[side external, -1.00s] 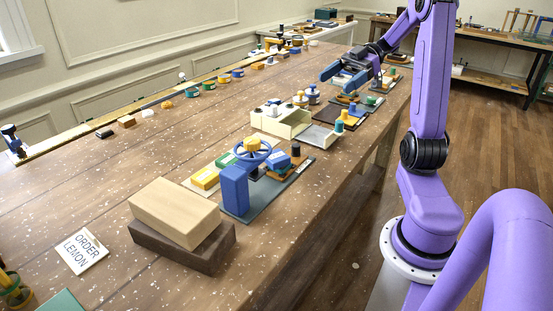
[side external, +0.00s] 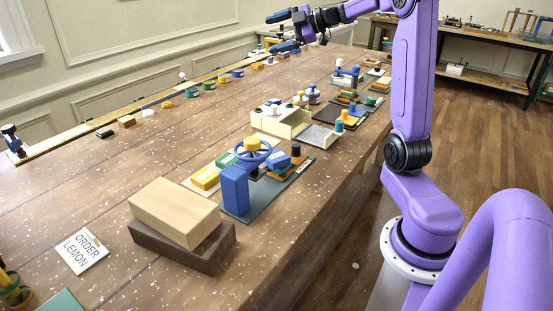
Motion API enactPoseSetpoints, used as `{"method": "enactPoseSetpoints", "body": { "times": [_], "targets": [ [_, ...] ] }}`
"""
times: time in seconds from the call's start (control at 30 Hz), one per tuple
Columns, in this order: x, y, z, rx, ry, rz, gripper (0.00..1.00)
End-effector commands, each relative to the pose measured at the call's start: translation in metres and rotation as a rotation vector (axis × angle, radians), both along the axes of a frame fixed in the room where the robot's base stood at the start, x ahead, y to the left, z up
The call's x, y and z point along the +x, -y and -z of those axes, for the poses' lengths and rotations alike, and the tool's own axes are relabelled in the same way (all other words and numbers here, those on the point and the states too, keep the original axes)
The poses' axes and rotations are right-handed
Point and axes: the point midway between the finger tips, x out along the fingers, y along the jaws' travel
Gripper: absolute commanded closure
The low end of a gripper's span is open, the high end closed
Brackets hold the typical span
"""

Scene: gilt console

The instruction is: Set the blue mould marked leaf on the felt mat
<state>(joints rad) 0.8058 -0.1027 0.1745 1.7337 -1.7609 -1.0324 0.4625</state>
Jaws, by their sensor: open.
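My gripper (side external: 277,31) is open and empty, raised above the far part of the long table, its two blue fingers pointing left. A grey-blue mat (side external: 262,201) lies under the front of this group; a green sheet (side external: 62,303) shows at the bottom left edge. I cannot tell which, if either, is the felt mat.
A blue hand wheel (side external: 252,154) and upright blue block (side external: 235,189) stand close to the labelled blocks. Stacked cream and dark blocks (side external: 175,210) stand in front. A cream box (side external: 281,121) stands farther back.

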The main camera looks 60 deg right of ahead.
Motion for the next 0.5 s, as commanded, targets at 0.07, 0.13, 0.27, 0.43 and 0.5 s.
{"method": "enactPoseSetpoints", "body": {
  "times": [0.07,0.13,0.27,0.43,0.5],
  "targets": [
    [0.025,-0.002,-0.013,-0.069,0.068,0.078,0.11],
    [0.043,0.000,-0.023,-0.127,0.116,0.159,0.11],
    [0.069,0.003,-0.039,-0.221,0.169,0.313,0.11],
    [0.088,0.003,-0.050,-0.323,0.163,0.506,0.11],
    [0.091,0.000,-0.051,-0.358,0.135,0.578,0.11]
  ]
}}
